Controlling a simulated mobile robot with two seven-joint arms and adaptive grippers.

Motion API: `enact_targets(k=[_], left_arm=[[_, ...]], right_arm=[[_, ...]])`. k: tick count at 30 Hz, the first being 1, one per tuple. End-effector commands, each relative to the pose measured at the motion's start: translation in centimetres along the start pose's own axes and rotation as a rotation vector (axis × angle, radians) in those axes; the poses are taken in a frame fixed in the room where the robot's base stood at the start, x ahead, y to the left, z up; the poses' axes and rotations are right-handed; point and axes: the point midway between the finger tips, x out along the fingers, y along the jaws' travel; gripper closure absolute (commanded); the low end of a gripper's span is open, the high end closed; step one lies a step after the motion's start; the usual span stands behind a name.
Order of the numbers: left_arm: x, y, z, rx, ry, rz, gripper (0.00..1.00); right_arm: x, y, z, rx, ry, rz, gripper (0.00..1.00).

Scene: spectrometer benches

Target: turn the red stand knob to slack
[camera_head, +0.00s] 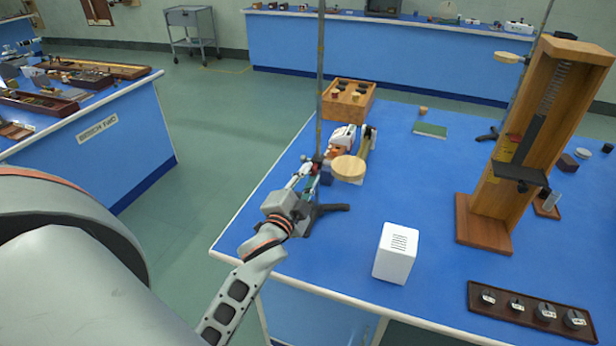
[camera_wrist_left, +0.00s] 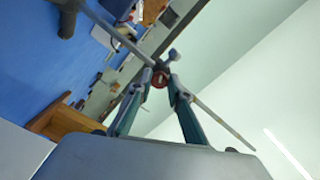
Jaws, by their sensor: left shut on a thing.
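The red stand knob (camera_wrist_left: 160,79) shows between the fingertips in the left wrist view, on the clamp of a thin grey stand rod (camera_wrist_left: 118,36). In the head view the rod (camera_head: 320,90) rises from a dark stand foot (camera_head: 325,209) at the left part of the blue bench. My left gripper (camera_head: 312,172) reaches the clamp from the lower left, and its two fingers (camera_wrist_left: 161,85) are closed on the knob. The fingers hide most of the knob in the head view. My right gripper is not in view.
On the blue bench (camera_head: 330,245) stand a white box (camera_head: 396,252), a tall wooden frame (camera_head: 535,145) and a tray of weights (camera_head: 530,313).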

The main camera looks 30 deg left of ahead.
Motion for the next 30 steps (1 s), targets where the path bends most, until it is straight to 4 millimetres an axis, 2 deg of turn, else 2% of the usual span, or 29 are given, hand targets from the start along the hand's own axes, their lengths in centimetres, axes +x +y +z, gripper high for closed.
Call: enact_targets(k=[1, 2, 3, 4, 13, 17, 20, 30], left_arm=[[0.0, 0.0, 0.0, 0.001, 0.0, -0.001, 1.0], [0.0, 0.0, 0.0, 0.001, 0.0, -0.001, 0.76], [0.0, 0.0, 0.0, 0.001, 0.0, -0.001, 0.66], [0.0, 0.0, 0.0, 0.001, 0.0, -0.001, 0.65], [0.0, 0.0, 0.0, 0.002, 0.0, 0.0, 0.65], [-0.7, 0.0, 0.0, 0.002, 0.0, 0.0, 0.65], [-1.9, 0.1, 0.0, 0.002, -0.001, 0.001, 0.65], [-8.4, 0.1, 0.1, 0.001, -0.002, 0.002, 0.65]], right_arm=[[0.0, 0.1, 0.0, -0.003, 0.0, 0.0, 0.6], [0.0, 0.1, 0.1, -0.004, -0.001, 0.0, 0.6], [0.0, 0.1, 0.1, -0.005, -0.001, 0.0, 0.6], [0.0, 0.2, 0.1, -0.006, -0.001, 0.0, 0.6], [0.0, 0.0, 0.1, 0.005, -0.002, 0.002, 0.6], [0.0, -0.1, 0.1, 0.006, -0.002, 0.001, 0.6], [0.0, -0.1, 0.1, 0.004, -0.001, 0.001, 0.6], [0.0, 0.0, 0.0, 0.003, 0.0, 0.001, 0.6]])
